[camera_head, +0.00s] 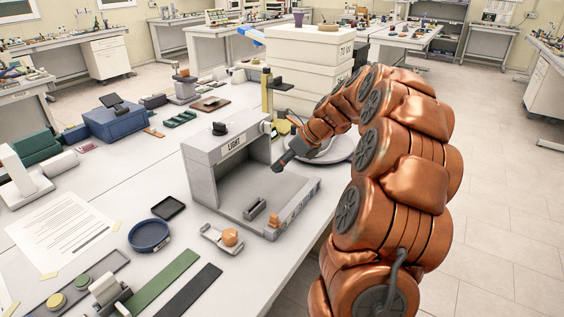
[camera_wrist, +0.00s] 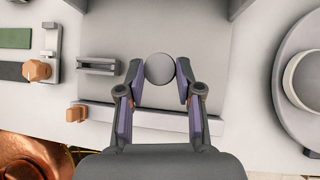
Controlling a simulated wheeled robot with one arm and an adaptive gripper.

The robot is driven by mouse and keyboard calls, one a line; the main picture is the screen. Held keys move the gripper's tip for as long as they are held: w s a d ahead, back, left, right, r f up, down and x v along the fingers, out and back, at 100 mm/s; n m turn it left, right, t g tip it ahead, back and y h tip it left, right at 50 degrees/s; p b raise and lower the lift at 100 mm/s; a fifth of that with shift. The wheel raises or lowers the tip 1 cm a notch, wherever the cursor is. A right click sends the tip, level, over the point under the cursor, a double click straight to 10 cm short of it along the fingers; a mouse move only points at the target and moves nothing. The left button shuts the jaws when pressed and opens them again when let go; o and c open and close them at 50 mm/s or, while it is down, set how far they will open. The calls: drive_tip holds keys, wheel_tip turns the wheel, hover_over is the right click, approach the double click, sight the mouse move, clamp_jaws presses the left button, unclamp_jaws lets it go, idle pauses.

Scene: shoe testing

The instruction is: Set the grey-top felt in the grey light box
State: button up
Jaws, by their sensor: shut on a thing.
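The grey light box (camera_head: 199,180), labelled LIGHT, stands on the white table with its open side facing right and front. In the wrist view its pale floor (camera_wrist: 205,40) and front lip (camera_wrist: 150,118) lie below my gripper. My gripper (camera_wrist: 160,72) is shut on the grey-top felt (camera_wrist: 160,68), whose round grey top shows between the two fingers. In the head view my gripper (camera_head: 281,164) is at the box's open side, over the right part of its floor. The felt cannot be made out clearly there. Whether it touches the floor cannot be told.
A slotted grey block (camera_head: 254,209) is on the box floor, left of my gripper in the wrist view (camera_wrist: 98,66). An orange knob (camera_head: 273,220) sits at the front lip. A clamp with a copper knob (camera_head: 230,237) stands outside. A round grey plate (camera_wrist: 285,105) bears a bowl (camera_wrist: 306,78).

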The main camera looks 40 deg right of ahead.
drive_tip(key=shift+w+d+r+y+p, duration=0.1)
drive_tip(key=shift+r+y+p, duration=0.2)
drive_tip(key=shift+p, duration=0.7)
hover_over(275, 190)
drive_tip(key=s+d, duration=0.2)
drive_tip(key=shift+w+a+f+b, duration=0.1)
drive_tip(key=shift+f+b, duration=0.15)
drive_tip(key=shift+f, duration=1.35)
drive_tip(key=shift+a+f+b, duration=0.1)
drive_tip(key=shift+f+b, duration=0.1)
drive_tip(key=shift+f, duration=1.35)
drive_tip(key=shift+p, duration=1.5)
drive_tip(key=shift+f, duration=1.05)
drive_tip(key=o, duration=0.8)
drive_tip(key=shift+c, duration=0.2)
drive_tip(key=shift+r, duration=0.1)
drive_tip(key=v, duration=1.2)
